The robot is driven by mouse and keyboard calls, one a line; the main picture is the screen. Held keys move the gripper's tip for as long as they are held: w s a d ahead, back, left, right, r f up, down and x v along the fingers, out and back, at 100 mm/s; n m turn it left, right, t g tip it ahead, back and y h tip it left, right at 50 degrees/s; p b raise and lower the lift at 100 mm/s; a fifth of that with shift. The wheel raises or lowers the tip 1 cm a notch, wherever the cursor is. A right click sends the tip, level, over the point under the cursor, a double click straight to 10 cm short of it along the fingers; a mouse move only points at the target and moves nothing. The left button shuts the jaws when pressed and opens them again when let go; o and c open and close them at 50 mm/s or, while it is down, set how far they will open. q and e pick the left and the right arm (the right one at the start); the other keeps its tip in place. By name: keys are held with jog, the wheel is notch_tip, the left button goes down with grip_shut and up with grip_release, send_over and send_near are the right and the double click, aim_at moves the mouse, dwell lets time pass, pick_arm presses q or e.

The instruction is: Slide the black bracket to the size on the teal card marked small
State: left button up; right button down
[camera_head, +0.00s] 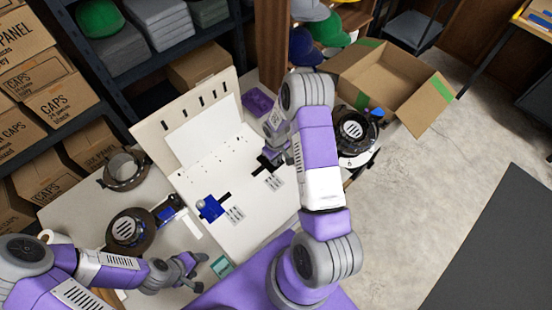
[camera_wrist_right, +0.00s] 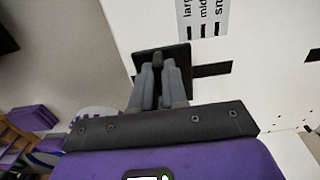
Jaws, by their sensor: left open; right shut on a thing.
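The black bracket (camera_wrist_right: 178,58) is a dark flat piece on the white board (camera_wrist_right: 260,90). My right gripper (camera_wrist_right: 160,75) is shut on it. In the wrist view its right edge lies roughly level with the line marked large on the printed scale (camera_wrist_right: 204,18), and a black slot (camera_wrist_right: 212,69) runs on to its right. In the head view the bracket (camera_head: 264,162) is partly hidden by my right gripper (camera_head: 273,152). The teal card (camera_head: 221,266) lies at the board's near-left edge; its writing is too small to read. My left gripper (camera_head: 200,273) is open and empty, just left of the card.
A blue bracket (camera_head: 209,208) sits on the same board beside its own scale (camera_head: 235,215). Dark round fixtures (camera_head: 128,229) stand left of the board, another (camera_head: 355,130) right of it. An open cardboard box (camera_head: 385,75) is at the back right.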

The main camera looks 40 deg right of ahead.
aim_at(270, 169)
pick_arm(q)
jog(key=shift+f, duration=0.3)
pick_arm(e)
jog(key=shift+s+a, duration=0.15)
jog(key=shift+a, duration=1.5)
jog(key=c, duration=1.2)
grip_release()
jog(key=shift+o, duration=0.2)
jog(key=shift+r, duration=0.1)
pick_arm(q)
jog(key=shift+r, duration=0.5)
pick_arm(e)
notch_tip(270, 169, up, 7)
jog(key=shift+r, duration=0.2)
